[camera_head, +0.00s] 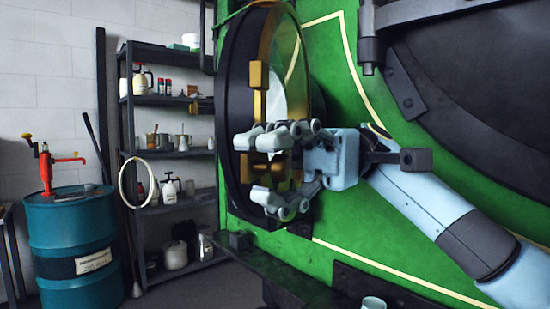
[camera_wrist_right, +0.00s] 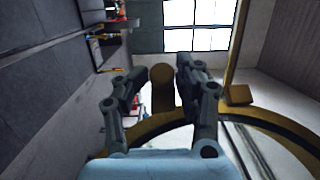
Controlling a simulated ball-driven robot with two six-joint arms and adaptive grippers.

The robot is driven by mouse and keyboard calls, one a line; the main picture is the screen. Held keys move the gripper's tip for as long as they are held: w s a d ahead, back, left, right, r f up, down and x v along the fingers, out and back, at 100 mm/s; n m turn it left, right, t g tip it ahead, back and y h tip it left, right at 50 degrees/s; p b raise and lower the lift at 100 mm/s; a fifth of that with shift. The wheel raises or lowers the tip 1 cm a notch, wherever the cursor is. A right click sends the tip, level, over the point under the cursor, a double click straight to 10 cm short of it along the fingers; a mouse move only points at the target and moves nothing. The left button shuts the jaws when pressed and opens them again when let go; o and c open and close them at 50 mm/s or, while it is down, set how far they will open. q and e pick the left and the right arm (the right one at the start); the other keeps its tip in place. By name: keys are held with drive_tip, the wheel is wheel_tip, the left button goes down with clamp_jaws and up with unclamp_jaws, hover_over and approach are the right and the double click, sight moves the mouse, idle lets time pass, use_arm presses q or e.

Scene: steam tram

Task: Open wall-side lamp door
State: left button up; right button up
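The lamp (camera_head: 234,90) is a black round housing on the green tram front, seen at a steep angle. Its brass-rimmed glass door (camera_head: 268,40) shows beside the black rim; I cannot tell whether it stands ajar. The brass rim also crosses the right wrist view (camera_wrist_right: 265,115). My right gripper (camera_head: 258,165) is in front of the lamp, its fingers spread apart. In the right wrist view a brass knob (camera_wrist_right: 163,90) stands between the fingertips, close to both; contact is unclear. The fingers partly hide the lower brass parts in the head view. My left gripper is not in view.
A dark shelf rack (camera_head: 165,100) with bottles and cans stands behind at left. A blue drum (camera_head: 72,240) with a red pump (camera_head: 46,165) stands left of it. A dark ledge (camera_head: 285,265) runs below the lamp, with a small pale cup (camera_head: 373,303) at the bottom edge.

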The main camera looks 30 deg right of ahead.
drive_tip(key=shift+o, duration=0.7)
drive_tip(key=shift+s+a+r, duration=0.1)
drive_tip(key=shift+s+r, duration=0.05)
drive_tip(key=shift+s, duration=0.1)
drive_tip(key=v, duration=1.2)
